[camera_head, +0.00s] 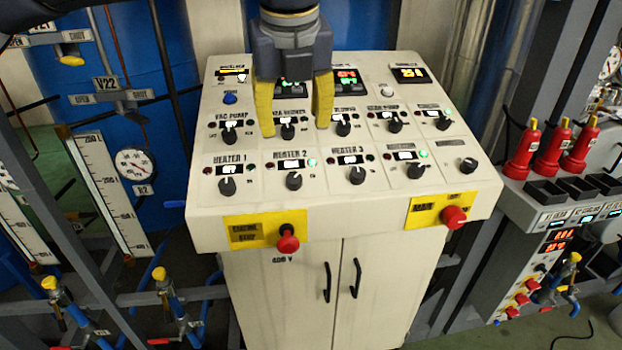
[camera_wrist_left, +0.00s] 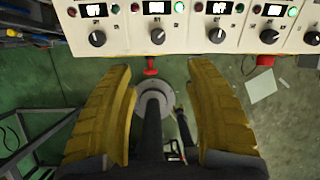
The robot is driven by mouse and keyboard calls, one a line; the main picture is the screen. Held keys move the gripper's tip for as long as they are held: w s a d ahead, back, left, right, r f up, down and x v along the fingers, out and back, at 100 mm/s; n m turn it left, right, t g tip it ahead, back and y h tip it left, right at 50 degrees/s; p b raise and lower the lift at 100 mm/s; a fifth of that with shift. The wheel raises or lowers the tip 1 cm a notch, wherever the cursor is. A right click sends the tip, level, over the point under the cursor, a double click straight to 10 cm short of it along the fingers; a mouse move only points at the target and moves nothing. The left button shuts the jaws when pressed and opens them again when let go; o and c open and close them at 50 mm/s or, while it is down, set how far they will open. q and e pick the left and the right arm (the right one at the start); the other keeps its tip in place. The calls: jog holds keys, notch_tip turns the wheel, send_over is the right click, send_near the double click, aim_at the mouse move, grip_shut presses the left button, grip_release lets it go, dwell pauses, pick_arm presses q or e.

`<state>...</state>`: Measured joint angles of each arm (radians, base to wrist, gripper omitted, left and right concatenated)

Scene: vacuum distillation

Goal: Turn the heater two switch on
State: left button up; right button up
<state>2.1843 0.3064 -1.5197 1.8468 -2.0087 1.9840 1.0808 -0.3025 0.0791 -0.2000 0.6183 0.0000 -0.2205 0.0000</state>
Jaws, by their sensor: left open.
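The heater 2 switch (camera_head: 294,181) is a round black knob in the front row of the sloped white panel. Its green lamp (camera_head: 312,161) glows. In the left wrist view the same knob (camera_wrist_left: 158,36) sits below a lit display (camera_wrist_left: 157,7) that reads ON. My left gripper (camera_head: 295,127) is open and empty, its two yellow fingers pointing down over the row behind heater 2, apart from its knob. In the left wrist view both fingers (camera_wrist_left: 164,75) are spread below the knob row. My right gripper is not in view.
The heater 1 knob (camera_head: 227,186) and heater 3 knob (camera_head: 357,175) flank heater 2; their displays read OFF. Red buttons (camera_head: 288,240) and (camera_head: 453,217) stick out of the front face. The row behind holds several knobs, including the vacuum pump knob (camera_head: 230,135).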

aim_at(294, 178)
pick_arm(q)
jog(key=shift+n, duration=0.7)
jog(key=x, duration=1.7)
jog(key=shift+a+f, duration=0.2)
jog(key=shift+f, duration=0.05)
jog(key=shift+c, duration=0.3)
grip_shut()
